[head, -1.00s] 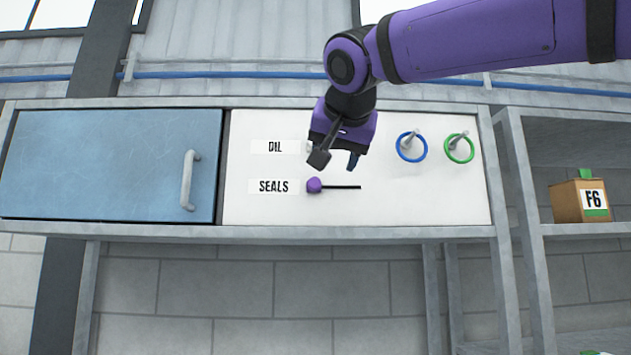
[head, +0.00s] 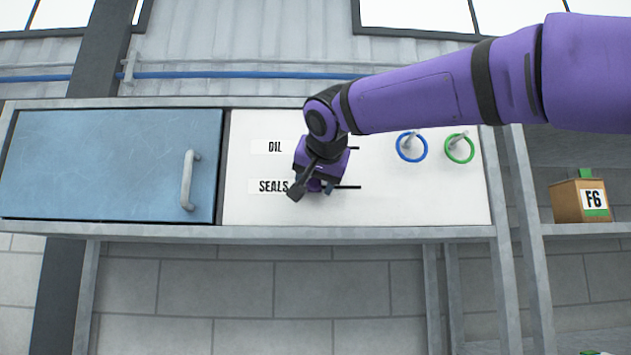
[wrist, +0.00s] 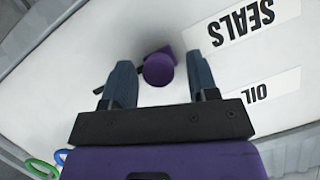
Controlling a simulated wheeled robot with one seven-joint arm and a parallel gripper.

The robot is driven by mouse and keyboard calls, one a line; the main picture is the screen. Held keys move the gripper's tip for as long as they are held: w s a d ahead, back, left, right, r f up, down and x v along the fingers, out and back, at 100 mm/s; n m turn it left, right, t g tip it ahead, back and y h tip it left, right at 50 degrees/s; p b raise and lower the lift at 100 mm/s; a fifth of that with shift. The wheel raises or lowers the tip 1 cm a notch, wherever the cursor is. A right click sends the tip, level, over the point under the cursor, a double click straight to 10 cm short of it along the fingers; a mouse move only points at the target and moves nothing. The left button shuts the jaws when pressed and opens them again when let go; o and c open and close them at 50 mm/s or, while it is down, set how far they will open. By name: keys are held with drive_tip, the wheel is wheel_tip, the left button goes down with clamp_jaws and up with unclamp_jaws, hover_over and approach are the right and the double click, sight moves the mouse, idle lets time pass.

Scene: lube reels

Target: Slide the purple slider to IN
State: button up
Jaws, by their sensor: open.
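The purple slider knob (wrist: 158,68) sits between the two fingers of my open gripper (wrist: 158,78) in the wrist view, with a gap on each side. In the head view my gripper (head: 313,188) is at the SEALS row and covers most of the knob. The dark slot (head: 348,187) runs right from there. The SEALS label (head: 272,186) is just left of the gripper, partly covered. No IN mark is readable in these frames.
The OIL label (head: 275,147) and part of its slot lie above, partly behind my gripper. Blue (head: 411,148) and green (head: 459,148) rings hang to the right. A blue door (head: 110,165) with a handle is left. A box marked F6 (head: 580,200) stands on the right shelf.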

sight(357, 190)
drive_tip(key=shift+w, duration=0.1)
drive_tip(key=shift+c, duration=0.5)
clamp_jaws()
drive_tip(key=d, duration=0.9)
drive_tip(key=shift+d, duration=0.15)
drive_tip(key=shift+o, duration=0.5)
unclamp_jaws()
drive_tip(key=shift+d, duration=0.2)
drive_tip(key=shift+s+r, duration=0.1)
drive_tip(key=shift+s, duration=0.1)
drive_tip(key=v, duration=1)
drive_tip(key=shift+s, duration=0.2)
